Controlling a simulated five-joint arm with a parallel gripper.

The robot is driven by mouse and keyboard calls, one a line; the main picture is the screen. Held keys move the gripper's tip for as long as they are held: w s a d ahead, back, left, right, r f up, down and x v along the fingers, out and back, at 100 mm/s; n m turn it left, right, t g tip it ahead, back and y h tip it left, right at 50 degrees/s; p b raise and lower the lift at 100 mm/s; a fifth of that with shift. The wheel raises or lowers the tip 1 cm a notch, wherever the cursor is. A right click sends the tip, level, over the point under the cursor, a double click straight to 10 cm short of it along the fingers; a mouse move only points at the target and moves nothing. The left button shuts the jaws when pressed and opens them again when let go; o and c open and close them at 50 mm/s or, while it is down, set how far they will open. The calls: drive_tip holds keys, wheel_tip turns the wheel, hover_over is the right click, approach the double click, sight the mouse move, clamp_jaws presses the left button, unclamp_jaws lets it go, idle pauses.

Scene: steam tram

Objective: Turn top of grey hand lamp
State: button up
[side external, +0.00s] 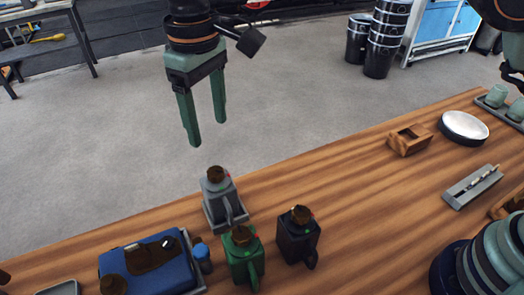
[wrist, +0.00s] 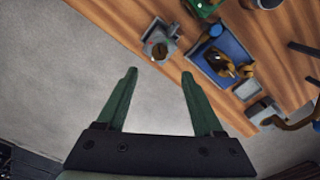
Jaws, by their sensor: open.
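The grey hand lamp (side external: 221,199) stands upright near the far edge of the wooden table, with a brown round top (side external: 215,174). It also shows in the wrist view, where the grey lamp (wrist: 160,41) is seen from above, beyond my fingertips. My gripper (side external: 205,140) is open and empty, with green fingers pointing down. It hangs above the lamp and apart from it. In the wrist view the fingers of my gripper (wrist: 160,75) are spread with nothing between them.
A green lamp (side external: 243,257) and a black lamp (side external: 298,237) stand close in front of the grey one. A blue case (side external: 145,265) and a small blue cylinder (side external: 202,258) lie to the left. A wooden box (side external: 408,140) and white dish (side external: 463,127) are right; table between is clear.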

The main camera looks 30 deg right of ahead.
sight(215, 170)
drive_tip(key=shift+r, duration=0.75)
wheel_tip(215, 170, down, 12)
drive_tip(key=shift+w+a+f, duration=0.1)
drive_tip(key=shift+w+f, duration=0.05)
idle(0.3)
clamp_jaws()
